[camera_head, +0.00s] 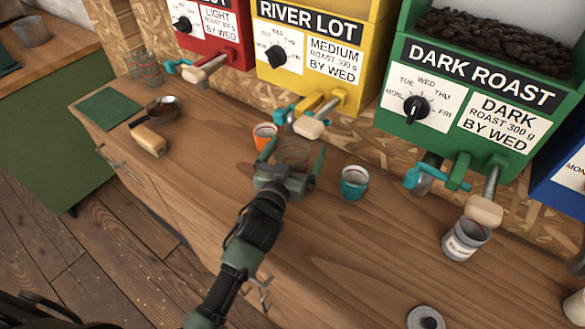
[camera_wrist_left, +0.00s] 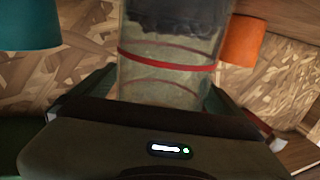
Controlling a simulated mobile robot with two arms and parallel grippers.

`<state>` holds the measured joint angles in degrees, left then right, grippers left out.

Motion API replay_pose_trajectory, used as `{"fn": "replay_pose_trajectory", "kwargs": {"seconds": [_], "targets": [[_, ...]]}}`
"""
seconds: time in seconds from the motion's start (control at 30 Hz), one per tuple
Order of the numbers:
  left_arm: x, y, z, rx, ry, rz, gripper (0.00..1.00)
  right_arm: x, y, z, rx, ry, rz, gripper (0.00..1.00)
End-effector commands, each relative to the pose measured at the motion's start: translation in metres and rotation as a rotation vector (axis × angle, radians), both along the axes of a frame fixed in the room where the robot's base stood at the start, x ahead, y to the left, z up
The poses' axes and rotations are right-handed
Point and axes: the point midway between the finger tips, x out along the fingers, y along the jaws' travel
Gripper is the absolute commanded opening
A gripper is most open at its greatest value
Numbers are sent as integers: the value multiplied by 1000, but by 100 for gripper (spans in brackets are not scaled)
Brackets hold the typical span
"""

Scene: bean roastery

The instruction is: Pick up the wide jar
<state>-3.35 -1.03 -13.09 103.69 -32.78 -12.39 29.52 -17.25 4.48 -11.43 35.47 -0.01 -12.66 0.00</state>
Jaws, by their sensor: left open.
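A clear glass jar with a red ring line (camera_wrist_left: 165,68), which I take to be the wide jar, stands on the wooden counter; it also shows in the head view (camera_head: 294,151). Dark contents show at one end of it in the wrist view, which looks upside down. My left gripper (camera_head: 291,165) is open, with its fingers on either side of the jar; the wrist view shows a finger at each side (camera_wrist_left: 160,97). I cannot tell whether they touch the glass. The gripper body hides part of the jar. My right gripper is in neither view.
An orange cup (camera_head: 264,136) stands close left of the jar and a teal cup (camera_head: 354,182) to its right. Dispensers, including the green one (camera_head: 475,95), line the back. The front counter is mostly clear.

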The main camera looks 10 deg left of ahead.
Motion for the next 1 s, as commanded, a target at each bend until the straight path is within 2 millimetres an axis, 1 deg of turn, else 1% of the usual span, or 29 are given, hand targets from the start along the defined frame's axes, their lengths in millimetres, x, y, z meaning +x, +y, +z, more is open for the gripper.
{"fn": "replay_pose_trajectory", "kwargs": {"seconds": [0.2, 0.23, 0.27, 0.3, 0.37, 0.4, 0.47, 0.5, 0.77, 0.87, 1.0], "targets": [[1, 0, 0, 0, 0, 0, 100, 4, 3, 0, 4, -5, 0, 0], [1, 0, 0, 0, 0, 0, 94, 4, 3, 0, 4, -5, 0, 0], [1, 0, 0, 0, 0, 0, 86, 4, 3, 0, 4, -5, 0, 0], [1, 0, 0, 0, 0, 0, 75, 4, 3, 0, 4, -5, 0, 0], [1, 0, 0, 0, 0, 0, 58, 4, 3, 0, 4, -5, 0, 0], [1, 0, 0, 0, 0, 0, 47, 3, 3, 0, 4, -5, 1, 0], [1, 0, 0, 1, 0, 0, 30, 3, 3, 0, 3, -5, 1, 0], [1, 0, 0, 1, -2, -1, 28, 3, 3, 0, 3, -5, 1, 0], [1, 0, 2, 1, -2, 0, 28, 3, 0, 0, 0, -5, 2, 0], [1, 0, 8, 2, -4, -1, 28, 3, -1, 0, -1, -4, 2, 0], [1, 0, 21, 2, -5, -1, 28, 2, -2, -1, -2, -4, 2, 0]]}}
